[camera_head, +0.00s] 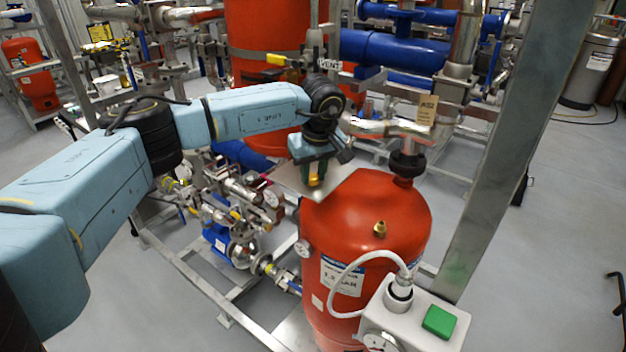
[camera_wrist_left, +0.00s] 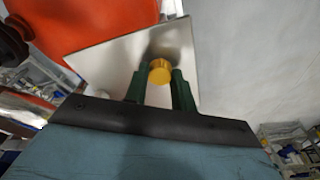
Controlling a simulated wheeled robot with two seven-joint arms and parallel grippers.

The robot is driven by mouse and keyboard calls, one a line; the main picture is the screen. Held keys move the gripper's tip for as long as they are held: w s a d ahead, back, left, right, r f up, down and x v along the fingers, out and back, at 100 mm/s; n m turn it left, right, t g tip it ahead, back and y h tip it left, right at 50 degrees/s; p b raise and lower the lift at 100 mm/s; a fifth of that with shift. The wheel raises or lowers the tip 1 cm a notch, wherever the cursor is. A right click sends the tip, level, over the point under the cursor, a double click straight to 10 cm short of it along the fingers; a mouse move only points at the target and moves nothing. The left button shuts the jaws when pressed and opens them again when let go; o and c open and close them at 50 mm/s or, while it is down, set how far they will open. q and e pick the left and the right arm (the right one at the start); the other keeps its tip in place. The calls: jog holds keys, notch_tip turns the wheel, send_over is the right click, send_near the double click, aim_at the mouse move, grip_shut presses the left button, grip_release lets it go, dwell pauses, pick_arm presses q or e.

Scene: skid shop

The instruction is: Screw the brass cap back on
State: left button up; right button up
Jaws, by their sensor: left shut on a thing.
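The brass cap (camera_head: 314,181) is between the fingers of my left gripper (camera_head: 315,172), which is shut on it. It also shows in the left wrist view as a round golden cap (camera_wrist_left: 159,71) between two green fingers (camera_wrist_left: 158,88). The gripper points down over a flat metal plate (camera_head: 283,178) beside the red vessel (camera_head: 350,215). A brass valve stem (camera_head: 380,229) stands up from the top of the red vessel, to the right of the gripper and apart from the cap. I cannot tell whether the cap touches the plate. My right gripper is not in view.
A white box with a green button (camera_head: 439,321) and a white cable stands in front of the vessel. A black-collared pipe (camera_head: 407,165) joins the vessel top. A slanted steel post (camera_head: 510,140) stands at the right. Pipes and gauges crowd the left.

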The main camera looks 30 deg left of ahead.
aim_at(312, 175)
pick_arm(q)
jog(key=shift+r+p, duration=1.15)
jog(key=shift+r, duration=0.75)
